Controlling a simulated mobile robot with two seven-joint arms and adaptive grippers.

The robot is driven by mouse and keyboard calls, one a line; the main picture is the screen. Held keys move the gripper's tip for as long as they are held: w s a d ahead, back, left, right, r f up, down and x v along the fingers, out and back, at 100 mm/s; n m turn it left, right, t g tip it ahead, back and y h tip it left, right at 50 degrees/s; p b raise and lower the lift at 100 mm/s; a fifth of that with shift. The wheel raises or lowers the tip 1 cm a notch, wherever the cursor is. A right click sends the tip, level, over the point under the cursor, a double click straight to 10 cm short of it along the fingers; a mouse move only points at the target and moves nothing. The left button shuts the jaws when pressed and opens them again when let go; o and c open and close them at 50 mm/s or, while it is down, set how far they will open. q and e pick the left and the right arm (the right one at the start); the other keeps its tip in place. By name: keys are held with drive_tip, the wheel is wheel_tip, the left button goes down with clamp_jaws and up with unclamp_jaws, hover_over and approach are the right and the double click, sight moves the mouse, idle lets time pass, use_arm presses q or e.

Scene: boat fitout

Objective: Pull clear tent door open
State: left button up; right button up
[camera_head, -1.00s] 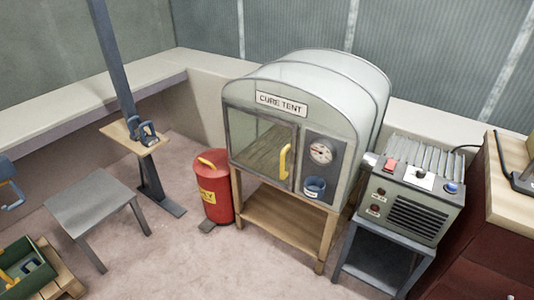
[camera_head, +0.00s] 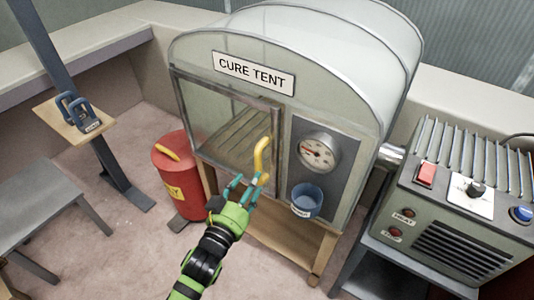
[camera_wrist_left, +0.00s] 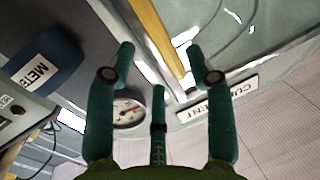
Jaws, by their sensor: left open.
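The cure tent's clear door (camera_head: 228,130) is a see-through panel in a grey frame, and it looks closed. Its yellow handle (camera_head: 262,158) stands upright near the door's right edge. My left gripper (camera_head: 246,186) is open just in front of the handle's lower end. In the left wrist view the yellow handle (camera_wrist_left: 158,40) runs between the spread teal fingers (camera_wrist_left: 158,62), with no clear grip on it. The CURE TENT sign (camera_wrist_left: 218,100) also shows there. My right gripper is not in view.
Right of the door are a gauge (camera_head: 318,152) and a blue cup (camera_head: 307,200). A red bin (camera_head: 180,178) stands at the tent's lower left. A heater box (camera_head: 455,205) stands to the right. A grey table (camera_head: 45,205) is at the left.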

sight(259, 167)
use_arm(q)
drive_tip(key=shift+w+d+r, duration=0.2)
drive_tip(key=shift+w+r, duration=0.1)
drive_tip(key=shift+r, duration=0.1)
drive_tip(key=shift+w+d+r, duration=0.1)
drive_tip(key=shift+w+d, duration=0.05)
drive_tip(key=shift+w, duration=0.2)
drive_tip(key=shift+x, duration=2.65)
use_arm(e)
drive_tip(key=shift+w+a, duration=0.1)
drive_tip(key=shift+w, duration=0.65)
use_arm(q)
clamp_jaws()
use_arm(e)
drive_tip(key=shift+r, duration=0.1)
